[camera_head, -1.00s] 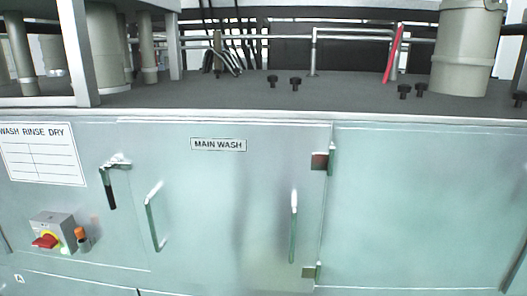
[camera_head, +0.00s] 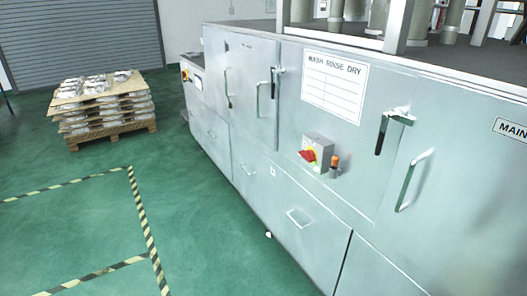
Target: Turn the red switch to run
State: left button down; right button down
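The red switch (camera_head: 308,156) is a red rotary handle on a yellow plate, on the front of a small grey box. The box (camera_head: 319,148) is fixed to the pale grey-green washer cabinet (camera_head: 290,110), below a "WASH RINSE DRY" label (camera_head: 335,84). An orange-topped fitting (camera_head: 335,162) sits just right of the box. The switch's markings are too small to read. Neither of my grippers is in view.
A pallet (camera_head: 105,128) stacked with castings stands at the far left, before a roller shutter (camera_head: 85,40). Yellow-black tape (camera_head: 145,215) marks the green floor (camera_head: 75,215), which is open left of the cabinet. Door handles (camera_head: 412,180) stick out from the cabinet front.

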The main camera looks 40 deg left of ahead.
aim_at(309, 156)
jog(key=j+u, duration=0.15)
jog(key=u, duration=0.65)
jog(key=k+j, duration=0.05)
